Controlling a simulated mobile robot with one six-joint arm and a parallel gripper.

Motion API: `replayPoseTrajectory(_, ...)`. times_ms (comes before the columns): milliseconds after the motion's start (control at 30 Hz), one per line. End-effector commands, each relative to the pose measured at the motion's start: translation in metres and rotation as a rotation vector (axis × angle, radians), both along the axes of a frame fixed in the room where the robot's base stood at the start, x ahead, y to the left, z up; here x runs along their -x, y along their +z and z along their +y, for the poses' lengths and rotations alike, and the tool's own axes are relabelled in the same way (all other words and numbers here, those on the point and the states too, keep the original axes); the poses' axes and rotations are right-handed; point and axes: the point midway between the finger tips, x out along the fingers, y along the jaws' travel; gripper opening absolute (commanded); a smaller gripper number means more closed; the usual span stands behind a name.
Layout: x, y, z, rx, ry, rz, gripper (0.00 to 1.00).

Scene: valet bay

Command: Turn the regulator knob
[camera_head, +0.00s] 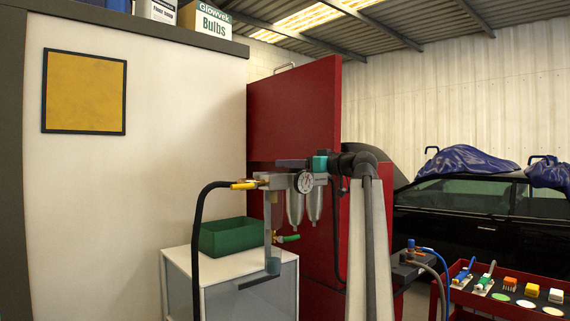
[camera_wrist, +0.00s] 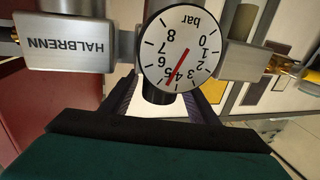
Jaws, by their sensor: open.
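The regulator's dark cylindrical knob (camera_wrist: 158,96) shows in the wrist view, partly hidden by the gauge. The round white gauge (camera_wrist: 178,50) has a red needle at about 4 to 5 bar, and it also shows in the head view (camera_head: 304,182). A grey block marked HALBRENN (camera_wrist: 75,45) stands beside it, upside down in the wrist view. My gripper (camera_head: 289,163) is level, just above the gauge, pointing left. Its fingers are open on both sides of the knob, with visible gaps. In the head view the knob is hidden or cannot be told apart.
Clear bowls (camera_head: 314,205) hang below the regulator. A black hose with a yellow fitting (camera_head: 245,185) is at left. A green bin (camera_head: 228,236) stands on a white cabinet (camera_head: 180,265). A red panel (camera_head: 295,105) is behind. A red tool cart (camera_head: 490,303) stands at right.

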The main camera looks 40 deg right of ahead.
Motion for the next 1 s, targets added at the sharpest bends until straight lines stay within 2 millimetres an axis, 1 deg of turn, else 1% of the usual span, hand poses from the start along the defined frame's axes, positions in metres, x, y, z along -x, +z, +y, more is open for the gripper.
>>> replayPoseTrajectory(33, -0.007, 0.001, 0.000, 0.000, 0.001, 0.001, 0.54)
replayPoseTrajectory(200, -0.021, 0.000, 0.003, -0.001, 0.001, 0.000, 0.54)
replayPoseTrajectory(367, -0.026, 0.000, 0.003, 0.000, -0.001, 0.000, 0.54)
replayPoseTrajectory(600, -0.026, 0.000, 0.003, 0.000, -0.001, 0.000, 0.54)
replayPoseTrajectory(633, -0.026, 0.000, 0.003, 0.000, -0.001, 0.000, 0.53)
replayPoseTrajectory(867, -0.025, 0.000, 0.003, 0.000, -0.002, 0.000, 0.14)
replayPoseTrajectory(900, -0.024, -0.001, 0.011, 0.001, -0.002, 0.000, 0.13)
replayPoseTrajectory(1000, -0.025, -0.001, 0.005, 0.000, -0.002, 0.001, 0.13)
